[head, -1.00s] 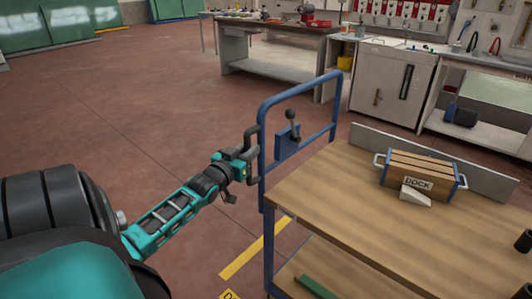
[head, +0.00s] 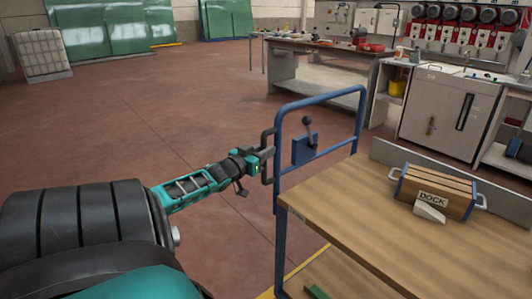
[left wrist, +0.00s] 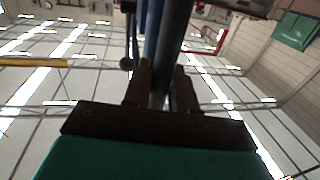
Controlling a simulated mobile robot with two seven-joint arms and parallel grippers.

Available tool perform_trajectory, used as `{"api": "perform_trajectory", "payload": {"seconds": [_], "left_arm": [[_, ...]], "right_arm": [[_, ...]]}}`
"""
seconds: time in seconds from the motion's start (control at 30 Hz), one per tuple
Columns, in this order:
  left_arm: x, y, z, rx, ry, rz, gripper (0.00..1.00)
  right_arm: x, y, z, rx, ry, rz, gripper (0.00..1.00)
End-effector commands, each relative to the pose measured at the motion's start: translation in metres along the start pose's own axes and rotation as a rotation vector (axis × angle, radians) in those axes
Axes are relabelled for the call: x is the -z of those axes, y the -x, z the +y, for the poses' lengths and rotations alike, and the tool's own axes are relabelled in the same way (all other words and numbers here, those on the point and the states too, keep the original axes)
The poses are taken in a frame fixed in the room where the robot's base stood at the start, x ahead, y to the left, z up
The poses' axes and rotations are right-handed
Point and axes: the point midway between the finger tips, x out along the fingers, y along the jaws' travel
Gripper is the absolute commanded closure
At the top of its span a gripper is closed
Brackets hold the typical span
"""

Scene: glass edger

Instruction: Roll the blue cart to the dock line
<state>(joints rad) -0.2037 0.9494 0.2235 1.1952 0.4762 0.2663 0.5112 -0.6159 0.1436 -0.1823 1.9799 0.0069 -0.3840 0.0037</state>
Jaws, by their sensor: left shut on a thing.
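The blue cart (head: 320,98) stands at the lower right of the head view, with a blue tube frame and a wooden top. A black side handle (head: 266,158) sticks out from its left post. My left gripper (head: 266,153) is shut on this handle. The left wrist view shows a dark bar (left wrist: 166,65) running between the two fingers. A yellow floor line (head: 315,256) shows beside and behind the cart's left post; the cart hides part of it. I cannot tell whether this is the dock line. My right gripper is not in view.
A wooden box marked DOCK (head: 436,190) and a pale wedge (head: 429,213) are on the cart top. A lever (head: 308,131) sits on the frame. Workbench (head: 325,75) and white cabinet (head: 447,105) stand behind. The floor at left is open up to a white tank (head: 40,53).

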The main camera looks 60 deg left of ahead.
Motion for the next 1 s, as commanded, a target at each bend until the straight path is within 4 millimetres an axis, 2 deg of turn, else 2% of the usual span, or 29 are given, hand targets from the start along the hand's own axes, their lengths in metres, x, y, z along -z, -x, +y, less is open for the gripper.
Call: {"api": "perform_trajectory", "payload": {"seconds": [0.37, 0.4, 0.57, 0.87, 1.0], "left_arm": [[0.002, -0.001, 0.0, -0.002, 0.0, 0.005, 1.0], [0.002, -0.001, 0.0, -0.002, 0.0, 0.005, 0.71], [0.001, -0.001, 0.0, -0.001, 0.0, 0.002, 0.57], [0.0, 0.002, 0.0, -0.001, 0.0, -0.001, 0.57], [0.0, 0.013, 0.001, -0.002, 0.002, -0.003, 0.57]], "right_arm": [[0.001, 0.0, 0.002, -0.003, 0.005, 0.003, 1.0], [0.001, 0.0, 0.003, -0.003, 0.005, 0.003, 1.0], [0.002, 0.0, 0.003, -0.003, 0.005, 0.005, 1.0], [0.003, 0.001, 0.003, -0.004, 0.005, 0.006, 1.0], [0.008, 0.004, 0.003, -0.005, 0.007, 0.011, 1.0]]}}
